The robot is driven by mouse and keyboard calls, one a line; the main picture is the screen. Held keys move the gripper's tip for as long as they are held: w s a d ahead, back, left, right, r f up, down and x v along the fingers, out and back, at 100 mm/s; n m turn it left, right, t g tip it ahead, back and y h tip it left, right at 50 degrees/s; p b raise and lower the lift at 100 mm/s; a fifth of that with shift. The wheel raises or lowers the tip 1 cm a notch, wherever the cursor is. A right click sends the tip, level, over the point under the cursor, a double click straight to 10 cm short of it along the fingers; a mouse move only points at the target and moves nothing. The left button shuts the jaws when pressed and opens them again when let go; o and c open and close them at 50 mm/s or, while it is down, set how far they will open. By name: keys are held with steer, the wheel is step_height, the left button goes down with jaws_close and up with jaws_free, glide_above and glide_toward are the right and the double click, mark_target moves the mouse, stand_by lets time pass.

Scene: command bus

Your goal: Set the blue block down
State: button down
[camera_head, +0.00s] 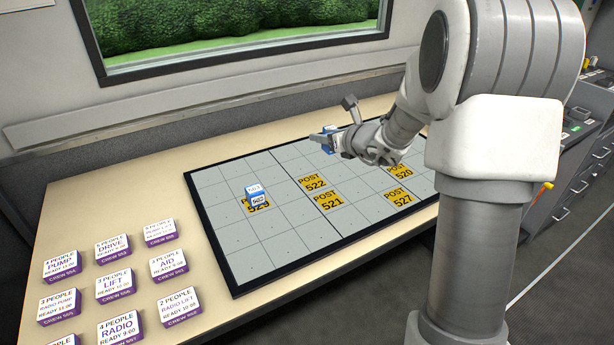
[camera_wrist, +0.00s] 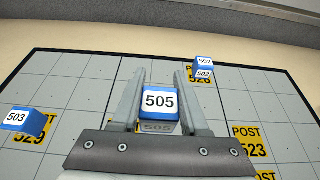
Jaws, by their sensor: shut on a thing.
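My gripper (camera_head: 335,140) is shut on a blue block with a white label (camera_head: 328,146), over the far part of the grey gridded board (camera_head: 270,240). In the wrist view the block (camera_wrist: 159,103) reads 505 and sits between the two fingers of my gripper (camera_wrist: 160,98). Its lower part is partly hidden by the gripper body. I cannot tell whether the block touches the board. No yellow post label shows directly under it.
Other blue blocks stand on the board: block 503 (camera_wrist: 27,120) and another block (camera_wrist: 203,68), each by a yellow post label. Several yellow post labels (camera_head: 328,201) mark cells. White and purple crew blocks (camera_head: 113,248) stand on the tan table. Several grey cells are bare.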

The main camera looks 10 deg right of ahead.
steer(key=b, duration=0.2)
glide_above(307, 176)
step_height(307, 176, down, 3)
steer(key=shift+f, duration=0.15)
steer(key=shift+f+b, duration=0.75)
steer(key=shift+f, duration=1.15)
steer(key=shift+f, duration=0.1)
steer(key=shift+f, duration=0.15)
steer(key=shift+c, duration=2.1)
jaws_free()
